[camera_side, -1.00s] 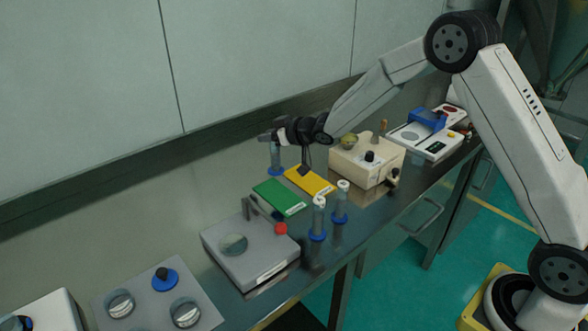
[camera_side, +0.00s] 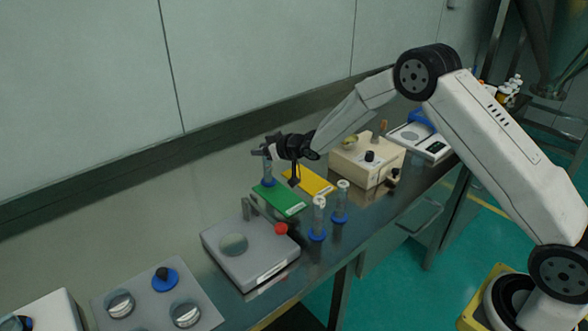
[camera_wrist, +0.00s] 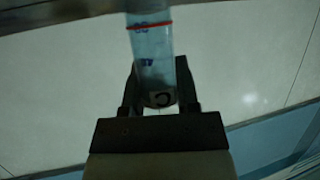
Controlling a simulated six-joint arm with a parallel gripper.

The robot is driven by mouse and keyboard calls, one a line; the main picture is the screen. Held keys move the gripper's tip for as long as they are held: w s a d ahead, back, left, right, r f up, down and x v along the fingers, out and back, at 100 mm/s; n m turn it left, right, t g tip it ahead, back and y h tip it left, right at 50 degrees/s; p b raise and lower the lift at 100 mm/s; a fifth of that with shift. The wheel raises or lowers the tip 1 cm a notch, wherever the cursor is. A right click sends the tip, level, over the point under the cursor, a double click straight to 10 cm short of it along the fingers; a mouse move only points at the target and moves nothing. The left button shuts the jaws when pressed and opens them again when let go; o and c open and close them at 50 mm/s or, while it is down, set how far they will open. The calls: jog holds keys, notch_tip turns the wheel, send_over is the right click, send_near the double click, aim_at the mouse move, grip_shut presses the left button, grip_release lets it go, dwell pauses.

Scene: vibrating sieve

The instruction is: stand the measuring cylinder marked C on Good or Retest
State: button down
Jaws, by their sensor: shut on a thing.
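The clear measuring cylinder marked C (camera_wrist: 152,45) stands between the two fingers of my gripper (camera_wrist: 157,80) in the wrist view, with a dark C on its end and a red ring around it. In the side view my gripper (camera_side: 271,152) is shut on this cylinder (camera_side: 268,171), which hangs upright with its blue foot down. The foot is at the far left edge of the green plate (camera_side: 278,199); I cannot tell how high it is above it. The yellow plate (camera_side: 318,185) lies to the right. Lettering on both plates is too small to read.
Two other cylinders with blue feet, one (camera_side: 318,215) and another (camera_side: 341,203), stand in front of the plates. A grey device with a red knob (camera_side: 250,248) is at the front left. A cream box (camera_side: 365,162) stands right of the yellow plate. Bench behind the plates is clear.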

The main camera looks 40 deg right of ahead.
jog(key=shift+f, duration=0.7)
jog(key=shift+f, duration=0.2)
jog(key=shift+c, duration=1.8)
grip_release()
jog(key=shift+r, duration=0.2)
jog(key=v, duration=0.7)
jog(key=shift+s, duration=0.25)
jog(key=shift+d, duration=0.15)
jog(key=shift+r, duration=0.15)
